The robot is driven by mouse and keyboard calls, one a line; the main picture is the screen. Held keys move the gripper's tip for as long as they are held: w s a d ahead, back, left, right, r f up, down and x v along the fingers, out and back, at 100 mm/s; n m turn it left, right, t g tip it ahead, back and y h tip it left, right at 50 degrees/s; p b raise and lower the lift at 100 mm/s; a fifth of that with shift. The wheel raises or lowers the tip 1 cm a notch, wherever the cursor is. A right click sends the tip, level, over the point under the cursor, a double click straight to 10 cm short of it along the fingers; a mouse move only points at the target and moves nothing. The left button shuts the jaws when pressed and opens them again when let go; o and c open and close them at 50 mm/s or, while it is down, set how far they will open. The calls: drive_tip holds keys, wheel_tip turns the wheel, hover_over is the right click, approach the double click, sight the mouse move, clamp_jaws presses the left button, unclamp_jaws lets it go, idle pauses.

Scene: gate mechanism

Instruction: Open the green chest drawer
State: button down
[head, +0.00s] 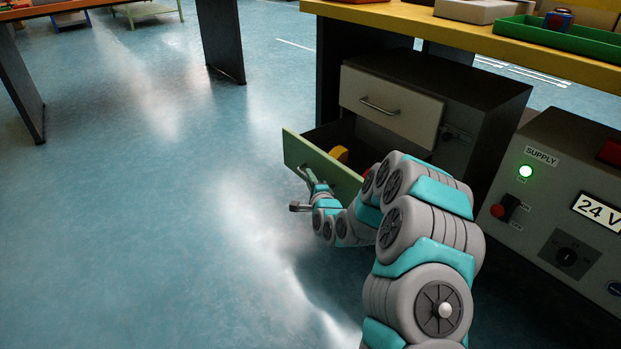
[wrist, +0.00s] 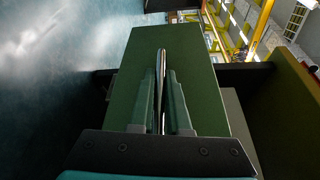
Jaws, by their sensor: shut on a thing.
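The chest (head: 470,100) stands under a yellow-topped bench, with a cream upper drawer (head: 392,106) that is shut. The green drawer (head: 296,150) below it is pulled out, and its dark inside shows. A yellow thing (head: 339,154) lies in it, and a red thing shows beside my arm. My gripper (head: 307,176) is at the green front, shut on the metal handle (wrist: 161,72). In the wrist view, the two fingers (wrist: 163,100) close around the handle against the green front. My arm hides part of the drawer's right side.
A grey supply box (head: 565,200) with a lit green lamp, a red-knobbed switch and a "24 V" display stands close on the right. The bench (head: 480,35) overhangs the chest and carries a green tray. Open blue floor (head: 150,220) lies in front and to the left.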

drive_tip(key=c, duration=0.9)
unclamp_jaws()
drive_tip(key=shift+s, duration=0.1)
drive_tip(key=shift+p+v, duration=0.4)
drive_tip(key=shift+v, duration=3.35)
